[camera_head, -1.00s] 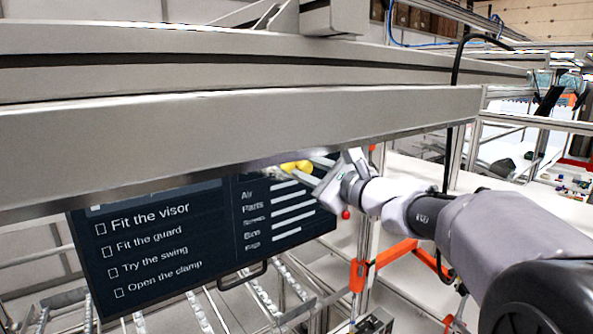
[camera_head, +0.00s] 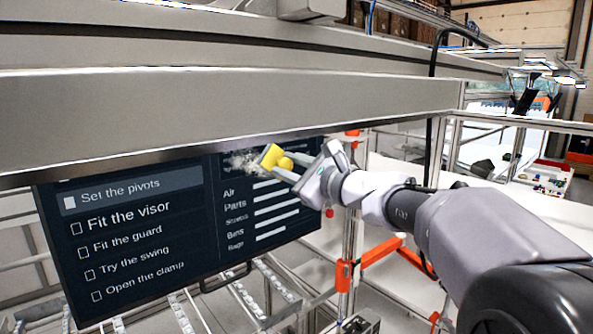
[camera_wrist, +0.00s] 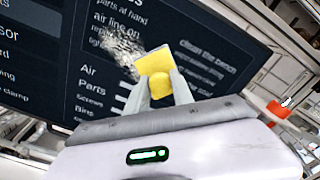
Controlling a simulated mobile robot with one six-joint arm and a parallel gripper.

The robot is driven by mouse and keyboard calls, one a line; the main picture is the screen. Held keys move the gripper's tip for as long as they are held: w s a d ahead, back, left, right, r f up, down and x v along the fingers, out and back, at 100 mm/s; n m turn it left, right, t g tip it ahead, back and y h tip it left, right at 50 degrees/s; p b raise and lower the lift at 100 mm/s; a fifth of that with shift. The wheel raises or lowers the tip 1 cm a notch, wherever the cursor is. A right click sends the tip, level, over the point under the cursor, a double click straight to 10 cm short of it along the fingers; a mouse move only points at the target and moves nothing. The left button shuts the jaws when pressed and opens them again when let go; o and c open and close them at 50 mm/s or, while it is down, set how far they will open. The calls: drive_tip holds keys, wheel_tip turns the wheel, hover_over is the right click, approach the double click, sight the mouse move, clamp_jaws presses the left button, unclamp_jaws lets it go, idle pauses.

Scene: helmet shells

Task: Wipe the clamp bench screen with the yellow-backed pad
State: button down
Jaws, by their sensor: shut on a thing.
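The clamp bench screen (camera_head: 140,240) is a dark panel with white text and bars, hanging tilted under a grey beam. A whitish smudge (camera_head: 243,163) lies on its upper right part; it also shows in the wrist view (camera_wrist: 115,45). My gripper (camera_head: 290,168) is shut on the yellow-backed pad (camera_head: 270,156) by its yellow knob. In the wrist view the pad (camera_wrist: 154,62) is in front of the screen (camera_wrist: 60,60), beside the smudge's right edge. The pad hides part of the text. I cannot tell whether its face touches the screen.
The wide grey beam (camera_head: 230,110) runs just above the screen and close over my gripper. A post with orange clamps (camera_head: 345,275) stands right of the screen. A metal roller frame (camera_head: 240,300) lies below. A white table (camera_head: 480,180) is at the right.

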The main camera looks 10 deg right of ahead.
drive_tip(key=shift+s+a+f+b, duration=0.1)
drive_tip(key=shift+s+a+b, duration=0.75)
drive_tip(key=shift+a, duration=0.4)
drive_tip(key=shift+s+a+r+b, duration=0.1)
drive_tip(key=shift+s+a+b, duration=0.75)
drive_tip(key=shift+a, duration=0.45)
drive_tip(key=shift+s+a+f+b, duration=0.1)
drive_tip(key=shift+s+a+b, duration=0.75)
drive_tip(key=shift+a, duration=0.4)
drive_tip(key=shift+s+a, duration=0.5)
drive_tip(key=shift+a, duration=0.2)
drive_tip(key=shift+d, duration=0.25)
drive_tip(key=b+v, duration=0.1)
drive_tip(key=v, duration=0.4)
drive_tip(key=shift+s+d, duration=0.1)
drive_tip(key=shift+s, duration=0.25)
drive_tip(key=b+v, duration=0.1)
drive_tip(key=v, duration=0.2)
drive_tip(key=shift+w, duration=0.1)
drive_tip(key=x, duration=0.6)
drive_tip(key=shift+w+a+b, duration=0.25)
drive_tip(key=shift+w+b, duration=0.05)
